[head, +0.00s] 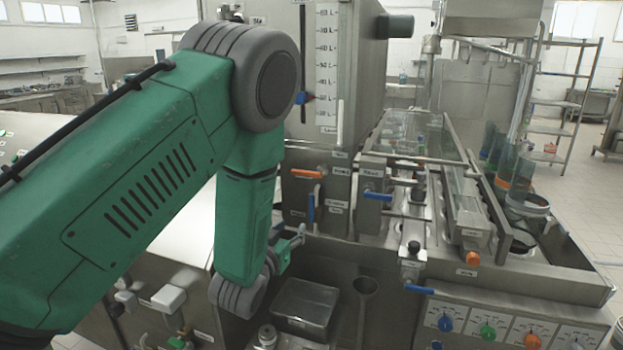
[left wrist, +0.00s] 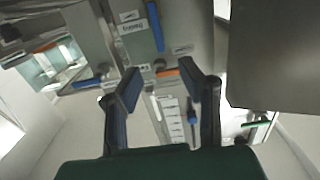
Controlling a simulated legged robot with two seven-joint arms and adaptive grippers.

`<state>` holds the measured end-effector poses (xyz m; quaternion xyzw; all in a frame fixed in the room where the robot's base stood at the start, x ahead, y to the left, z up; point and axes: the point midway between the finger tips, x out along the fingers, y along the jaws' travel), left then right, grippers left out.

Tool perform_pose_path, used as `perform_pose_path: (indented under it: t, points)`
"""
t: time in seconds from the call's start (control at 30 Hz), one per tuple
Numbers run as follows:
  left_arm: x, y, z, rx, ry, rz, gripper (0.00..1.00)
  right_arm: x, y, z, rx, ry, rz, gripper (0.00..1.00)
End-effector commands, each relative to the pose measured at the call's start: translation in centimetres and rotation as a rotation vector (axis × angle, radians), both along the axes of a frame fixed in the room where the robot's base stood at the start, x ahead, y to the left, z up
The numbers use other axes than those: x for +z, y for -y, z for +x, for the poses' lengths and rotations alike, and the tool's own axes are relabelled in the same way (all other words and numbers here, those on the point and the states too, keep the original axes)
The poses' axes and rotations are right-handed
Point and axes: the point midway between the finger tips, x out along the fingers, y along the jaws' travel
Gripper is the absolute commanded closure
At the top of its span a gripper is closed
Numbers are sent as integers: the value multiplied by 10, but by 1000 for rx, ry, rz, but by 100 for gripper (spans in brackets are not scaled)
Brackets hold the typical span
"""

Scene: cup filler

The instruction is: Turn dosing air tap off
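A blue lever handle (head: 311,207) hangs upright on the metal panel in the head view. In the upside-down left wrist view, this blue handle (left wrist: 156,27) stands beside a label that seems to read "Dosing". An orange handle (head: 306,174) lies level just above it in the head view; it also shows between the fingers in the left wrist view (left wrist: 168,73). My left gripper (head: 298,238) is below and slightly left of the blue handle, apart from it. In the left wrist view its two fingers (left wrist: 157,82) are spread with nothing between them. My right gripper is not visible.
Blue-handled valves (head: 376,196) stick out to the right of the panel. A lower valve with a blue handle (head: 419,289) sits further right. A metal basin with a clear container (head: 305,304) lies below my gripper. The tank with a level scale (head: 326,65) rises above.

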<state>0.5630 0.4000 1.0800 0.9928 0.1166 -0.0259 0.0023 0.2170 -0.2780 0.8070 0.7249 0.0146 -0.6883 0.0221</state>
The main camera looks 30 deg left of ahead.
Motion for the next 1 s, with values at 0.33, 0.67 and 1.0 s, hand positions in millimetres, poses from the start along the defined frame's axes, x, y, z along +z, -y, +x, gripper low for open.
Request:
perform_pose_path:
  t: [0.33,0.67,1.0]
  points:
    - [21,-10,37,2,57,7,66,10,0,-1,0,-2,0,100]
    - [21,-27,104,1,55,7,66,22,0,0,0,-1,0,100]
    - [20,-34,137,2,52,7,66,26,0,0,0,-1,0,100]
